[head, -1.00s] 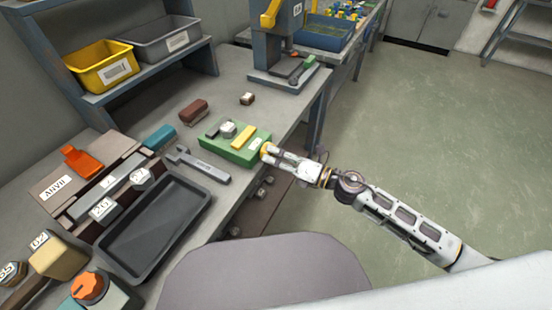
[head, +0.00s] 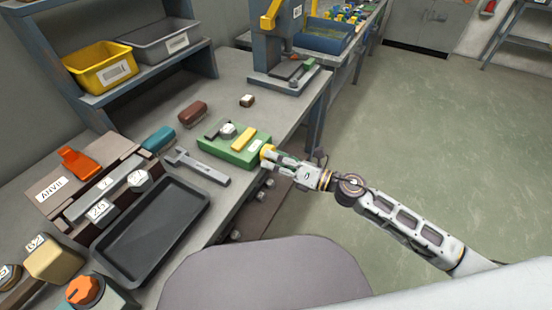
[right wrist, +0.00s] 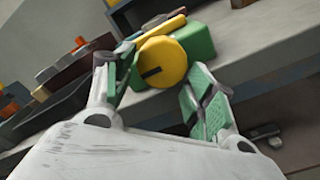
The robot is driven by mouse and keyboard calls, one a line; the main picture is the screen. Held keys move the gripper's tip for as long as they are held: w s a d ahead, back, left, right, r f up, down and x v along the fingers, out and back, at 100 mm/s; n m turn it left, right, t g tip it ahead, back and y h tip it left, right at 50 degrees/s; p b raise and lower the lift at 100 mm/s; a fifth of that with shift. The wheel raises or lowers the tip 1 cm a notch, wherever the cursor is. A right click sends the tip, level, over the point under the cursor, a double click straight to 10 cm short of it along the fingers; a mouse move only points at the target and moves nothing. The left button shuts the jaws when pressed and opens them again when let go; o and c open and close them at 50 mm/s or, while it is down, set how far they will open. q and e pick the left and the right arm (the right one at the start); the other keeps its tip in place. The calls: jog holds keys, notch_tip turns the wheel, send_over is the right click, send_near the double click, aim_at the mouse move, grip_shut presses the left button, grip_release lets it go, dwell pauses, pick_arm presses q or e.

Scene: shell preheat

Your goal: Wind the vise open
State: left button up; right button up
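The green vise (head: 213,147) stands at the bench's front edge, with a yellow bar (head: 243,138) and a pale nut-like part (head: 227,131) on top. Its round yellow knob (head: 267,152) faces my right gripper (head: 274,160). In the right wrist view the knob (right wrist: 162,62) shows a dark slot and lies between and beyond the spread fingers of the gripper (right wrist: 165,85). The fingers are open, with green pads; the left one looks close to the knob, but contact cannot be told. My left gripper is not in view.
A grey T-shaped tool (head: 200,167) and a black tray (head: 150,228) lie left of the vise. A brown block (head: 193,113) and a small block (head: 247,101) lie behind it. A press (head: 280,45) stands at the back. Floor right of the bench is clear.

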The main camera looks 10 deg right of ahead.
jog(key=shift+o, duration=0.9)
jog(key=shift+r, duration=0.1)
jog(key=shift+d, duration=0.2)
jog(key=v, duration=1.1)
jog(key=shift+s+d, duration=0.2)
dwell(0.4)
jog(key=shift+d, duration=0.1)
dwell(0.7)
